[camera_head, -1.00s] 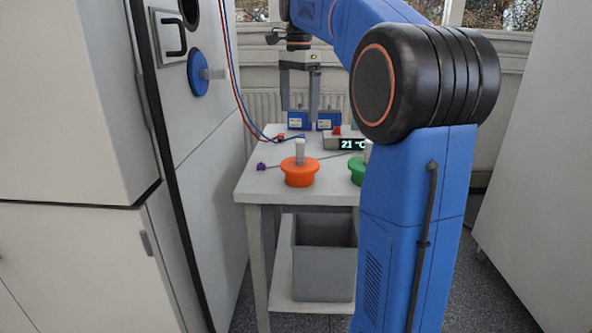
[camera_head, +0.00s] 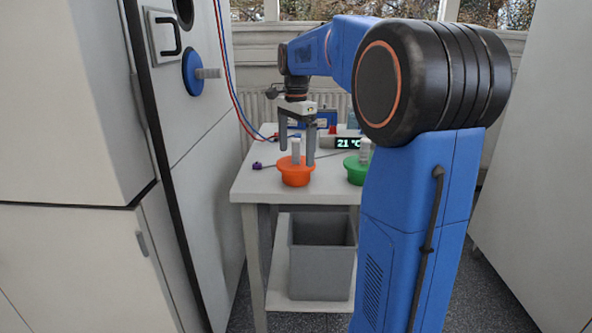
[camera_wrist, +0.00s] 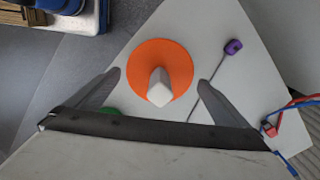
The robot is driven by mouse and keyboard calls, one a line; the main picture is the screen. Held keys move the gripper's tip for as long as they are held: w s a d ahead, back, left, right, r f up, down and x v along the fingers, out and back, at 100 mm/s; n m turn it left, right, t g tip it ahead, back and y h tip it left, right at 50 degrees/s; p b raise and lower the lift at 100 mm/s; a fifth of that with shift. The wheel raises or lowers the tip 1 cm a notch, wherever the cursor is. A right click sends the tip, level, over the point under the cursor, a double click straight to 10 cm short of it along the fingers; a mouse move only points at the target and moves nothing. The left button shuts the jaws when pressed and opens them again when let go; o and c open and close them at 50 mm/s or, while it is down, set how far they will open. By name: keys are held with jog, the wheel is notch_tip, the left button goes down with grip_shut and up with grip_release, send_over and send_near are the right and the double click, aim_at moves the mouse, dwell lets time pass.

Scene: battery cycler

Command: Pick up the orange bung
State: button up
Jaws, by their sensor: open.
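The orange bung (camera_head: 296,177) stands upright on the small white table in the head view, with a pale grey stem (camera_head: 296,150) rising from its top. In the wrist view the orange bung (camera_wrist: 176,62) lies between and beyond the two fingertips, its stem (camera_wrist: 160,88) pointing toward the camera. My gripper (camera_head: 296,158) is open, with one finger on each side of the stem in the head view. In the wrist view my gripper (camera_wrist: 160,80) shows both fingers apart, with no contact visible on the stem.
A green bung (camera_head: 356,170) stands to the right, partly hidden by my arm. A display reading 21 °C (camera_head: 347,143) and blue boxes sit behind. A purple-ended probe (camera_wrist: 233,47) lies beside the orange bung. A grey bin (camera_head: 322,260) stands below.

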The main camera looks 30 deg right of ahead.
jog(key=shift+f, duration=1.15)
jog(key=c, duration=1.2)
jog(key=shift+r, duration=0.15)
notch_tip(320, 180, up, 15)
jog(key=shift+f, duration=0.15)
